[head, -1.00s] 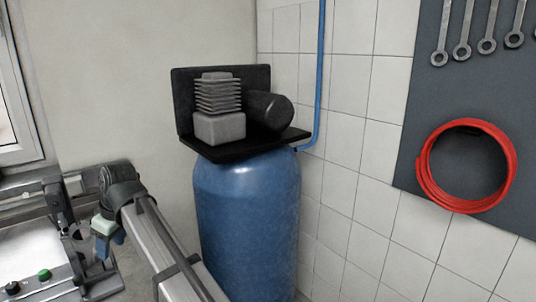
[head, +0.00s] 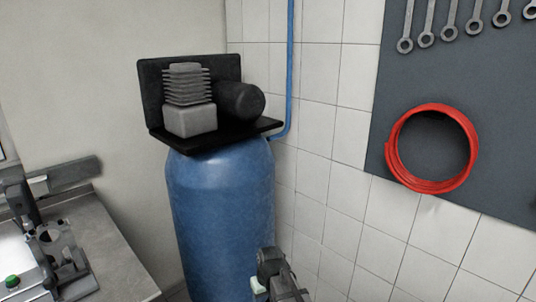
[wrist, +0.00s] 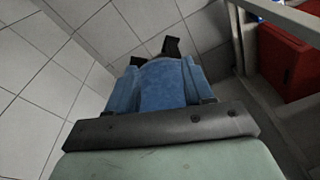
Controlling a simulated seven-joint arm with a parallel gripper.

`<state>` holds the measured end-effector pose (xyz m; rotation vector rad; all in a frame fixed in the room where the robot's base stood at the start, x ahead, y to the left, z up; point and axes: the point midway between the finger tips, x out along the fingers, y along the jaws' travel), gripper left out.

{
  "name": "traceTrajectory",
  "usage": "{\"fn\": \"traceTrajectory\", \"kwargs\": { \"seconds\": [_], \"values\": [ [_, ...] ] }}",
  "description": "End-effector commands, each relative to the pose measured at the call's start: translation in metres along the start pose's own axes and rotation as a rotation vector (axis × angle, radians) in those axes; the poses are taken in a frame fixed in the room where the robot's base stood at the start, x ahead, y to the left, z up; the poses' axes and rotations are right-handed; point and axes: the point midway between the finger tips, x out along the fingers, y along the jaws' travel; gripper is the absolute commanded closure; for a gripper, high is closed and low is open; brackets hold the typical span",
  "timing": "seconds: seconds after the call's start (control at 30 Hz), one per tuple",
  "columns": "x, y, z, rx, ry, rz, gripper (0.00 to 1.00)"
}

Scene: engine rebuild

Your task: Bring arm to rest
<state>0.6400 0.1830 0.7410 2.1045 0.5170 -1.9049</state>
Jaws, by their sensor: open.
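My gripper (wrist: 155,53) shows in the wrist view with a pale green body, a dark crossbar, blue parts and dark fingertips. The tips stand apart and I see nothing held between them. In the head view the end of my arm stands at the bottom edge, in front of the blue tank (head: 222,210). A small pale part shows there, but the fingers are out of sight.
The tank carries a black and grey compressor (head: 190,120). A metal bench (head: 115,255) with a fixture (head: 58,250) is at lower left. A red hose coil (head: 392,150) and several wrenches hang on a grey board. A red cabinet (wrist: 285,65) shows in the wrist view.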

Motion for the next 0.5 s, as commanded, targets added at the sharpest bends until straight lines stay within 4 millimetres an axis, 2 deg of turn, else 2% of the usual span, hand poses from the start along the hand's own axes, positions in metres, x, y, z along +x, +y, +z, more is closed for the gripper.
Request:
{"fn": "traceTrajectory", "kwargs": {
  "seconds": [0.03, 0.2, 0.3, 0.5],
  "values": [
    [0.012, 0.020, 0.023, 0.053, -0.015, 0.009, 0.48],
    [0.041, 0.071, 0.078, 0.205, -0.045, 0.035, 0.48],
    [0.054, 0.092, 0.105, 0.274, -0.059, 0.047, 0.48],
    [0.071, 0.120, 0.150, 0.384, -0.082, 0.064, 0.48]
  ]
}}
